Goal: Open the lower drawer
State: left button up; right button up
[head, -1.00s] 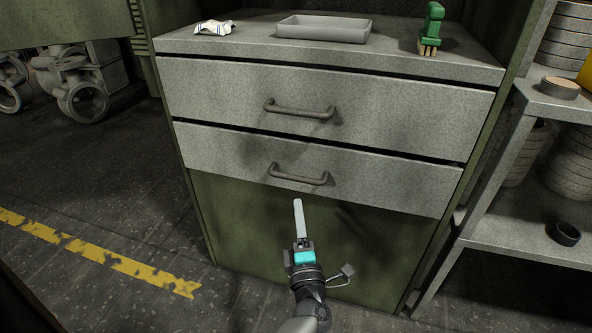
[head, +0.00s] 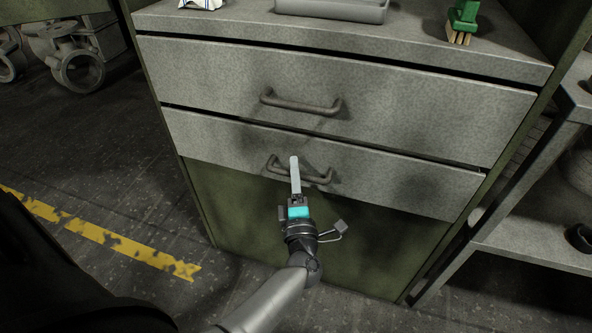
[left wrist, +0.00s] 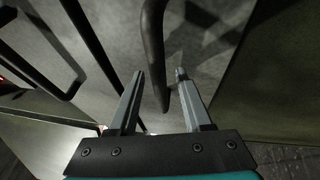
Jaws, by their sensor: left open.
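The lower drawer (head: 400,178) is shut in the grey cabinet, below the upper drawer (head: 420,110). Its bar handle (head: 318,180) shows in the head view, partly covered by my left gripper (head: 294,160). In the left wrist view the handle (left wrist: 153,50) runs down between the two open fingers of my left gripper (left wrist: 158,76). The fingers stand on both sides of the bar, and I cannot tell whether either touches it. My right gripper is not in view.
The upper drawer has its own handle (head: 300,106). On the cabinet top stand a grey tray (head: 335,10), a green-handled brush (head: 463,20) and a crumpled cloth (head: 203,4). A shelf rack (head: 530,245) stands close on the right.

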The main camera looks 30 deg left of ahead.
pick_arm(q)
grip_shut()
dwell(1.4)
